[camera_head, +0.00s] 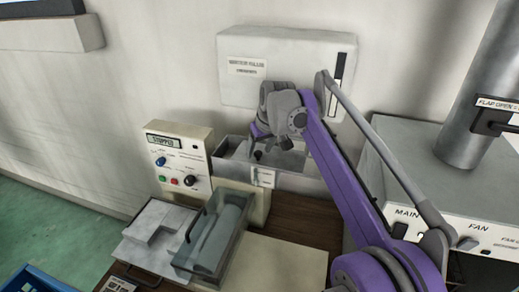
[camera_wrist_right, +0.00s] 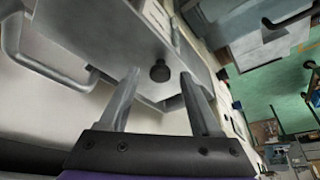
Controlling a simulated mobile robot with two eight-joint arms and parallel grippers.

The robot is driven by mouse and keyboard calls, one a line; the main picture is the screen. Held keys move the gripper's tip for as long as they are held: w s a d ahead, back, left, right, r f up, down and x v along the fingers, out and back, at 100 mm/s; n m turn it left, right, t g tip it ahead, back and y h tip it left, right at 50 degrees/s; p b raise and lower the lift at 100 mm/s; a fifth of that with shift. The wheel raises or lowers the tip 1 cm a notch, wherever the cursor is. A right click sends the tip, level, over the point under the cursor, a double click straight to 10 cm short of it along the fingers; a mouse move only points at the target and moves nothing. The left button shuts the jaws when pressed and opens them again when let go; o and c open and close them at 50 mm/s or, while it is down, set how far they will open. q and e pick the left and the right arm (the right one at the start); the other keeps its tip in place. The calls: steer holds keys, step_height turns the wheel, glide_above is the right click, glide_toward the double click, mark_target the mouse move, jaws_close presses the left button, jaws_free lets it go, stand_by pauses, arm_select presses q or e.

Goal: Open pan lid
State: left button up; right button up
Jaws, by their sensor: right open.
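A grey metal pan (camera_head: 289,183) with a small label on its front stands at the back of the bench, below the white wall box. My right gripper (camera_head: 257,150) is over the pan and hides part of its top. In the right wrist view a flat grey lid (camera_wrist_right: 95,30) with a round black knob (camera_wrist_right: 160,71) lies ahead of the fingers. My right gripper (camera_wrist_right: 160,78) is open there, with one finger on each side of the knob in the picture. I cannot tell whether the fingers touch it. My left gripper is not in view.
A control box (camera_head: 178,150) with a display and knobs stands left of the pan. In front are a handled grey tray (camera_head: 192,262) and a pale tray (camera_head: 140,252). A machine with a large pipe (camera_head: 478,90) is at right, and a blue crate (camera_head: 35,285) at lower left.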

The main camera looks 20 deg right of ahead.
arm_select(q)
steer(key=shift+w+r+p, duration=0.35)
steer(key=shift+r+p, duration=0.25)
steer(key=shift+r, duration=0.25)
arm_select(e)
steer(key=v, duration=1)
steer(key=shift+r, duration=0.35)
steer(key=w+a+f+n+t+y+b, duration=0.1)
steer(key=w+a+f+t+y+b, duration=0.1)
steer(key=w+a+f+t, duration=0.15)
steer(key=m+t+h+b, duration=0.5)
steer(key=t+h, duration=0.1)
steer(key=t, duration=0.4)
glide_toward(258, 151)
steer(key=w, duration=0.2)
steer(key=shift+g, duration=0.25)
steer(key=w, duration=0.3)
steer(key=w+d+p, duration=0.1)
steer(key=w, duration=0.2)
steer(key=w+d, duration=0.1)
steer(key=w, duration=0.3)
steer(key=shift+w+d+p, duration=0.1)
steer(key=shift+p, duration=0.3)
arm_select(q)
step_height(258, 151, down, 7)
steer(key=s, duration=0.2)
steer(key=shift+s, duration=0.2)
